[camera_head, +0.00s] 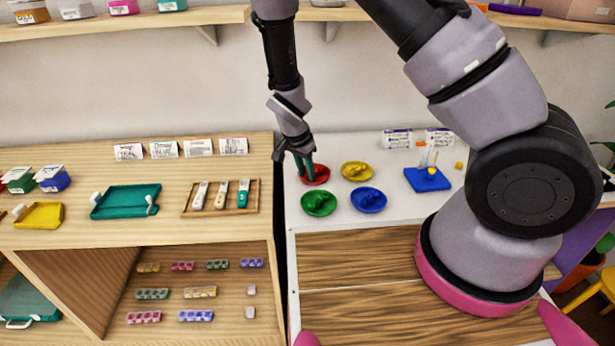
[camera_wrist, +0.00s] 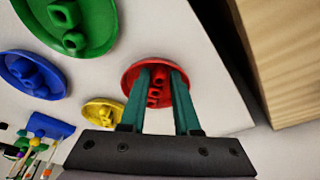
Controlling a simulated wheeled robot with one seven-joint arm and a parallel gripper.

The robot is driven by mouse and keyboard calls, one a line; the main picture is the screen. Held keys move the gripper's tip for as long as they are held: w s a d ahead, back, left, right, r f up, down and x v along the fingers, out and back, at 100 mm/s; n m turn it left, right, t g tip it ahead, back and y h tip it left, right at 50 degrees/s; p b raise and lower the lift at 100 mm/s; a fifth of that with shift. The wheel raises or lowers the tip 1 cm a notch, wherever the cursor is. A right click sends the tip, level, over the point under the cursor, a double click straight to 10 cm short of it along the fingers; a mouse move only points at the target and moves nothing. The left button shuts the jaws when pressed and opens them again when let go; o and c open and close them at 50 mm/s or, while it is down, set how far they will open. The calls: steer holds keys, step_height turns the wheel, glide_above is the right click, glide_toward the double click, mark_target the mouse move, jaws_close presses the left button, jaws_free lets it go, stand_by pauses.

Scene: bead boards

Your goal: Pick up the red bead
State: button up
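The red dish (camera_head: 318,179) stands on the white table top, left of the yellow dish. In the wrist view the red dish (camera_wrist: 134,72) lies right under my fingers, with small red beads (camera_wrist: 157,87) in it. My gripper (camera_head: 304,165) points down over the red dish. In the wrist view its two teal fingers (camera_wrist: 162,70) are apart, with red beads showing between them. The fingers hide parts of the dish, and I cannot tell whether they touch a bead. A blue peg board (camera_head: 428,180) with upright pegs stands to the right.
A yellow dish (camera_head: 357,165), a green dish (camera_head: 331,203) and a blue dish (camera_head: 381,201) stand close by. White label cards (camera_head: 397,139) stand at the back. A wooden shelf unit (camera_head: 262,222) with trays stands left across a narrow gap.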

steer(key=shift+c, duration=0.2)
jaws_close()
